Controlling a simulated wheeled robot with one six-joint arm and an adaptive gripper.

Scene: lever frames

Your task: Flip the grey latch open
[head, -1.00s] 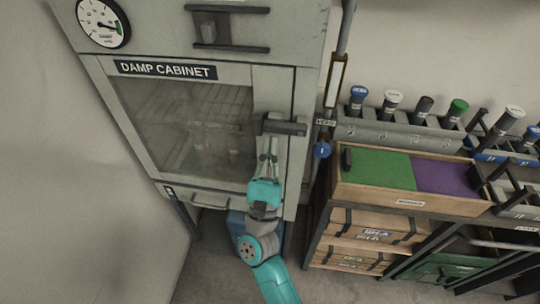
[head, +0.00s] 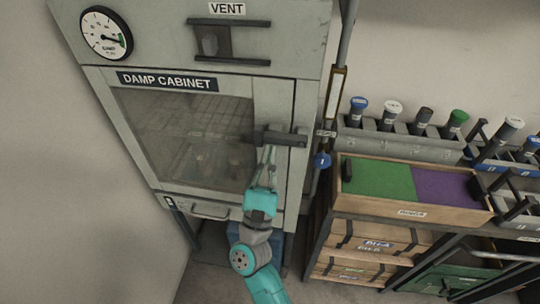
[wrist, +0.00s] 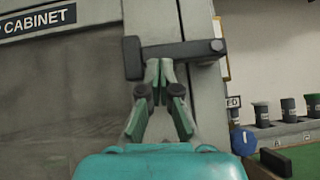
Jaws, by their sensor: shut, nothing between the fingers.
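The grey latch (head: 284,138) is a dark bar lying across the right edge of the damp cabinet's glazed door (head: 228,104). In the wrist view the latch (wrist: 180,50) runs level, with a thick block at its left end and a round knob at its right end. My gripper (head: 267,150) is just below the latch, toward its left half. In the wrist view its fingertips (wrist: 160,66) are together with nothing between them, right under the bar. I cannot tell whether they touch it. The door looks closed.
A vent slide (head: 228,42) and a dial gauge (head: 106,33) are above the door. A door handle (head: 210,211) is low on the cabinet. At right stands a rack with a green and purple tray (head: 412,212) and several capped bottles. A pole with a blue tag (head: 321,160) stands between.

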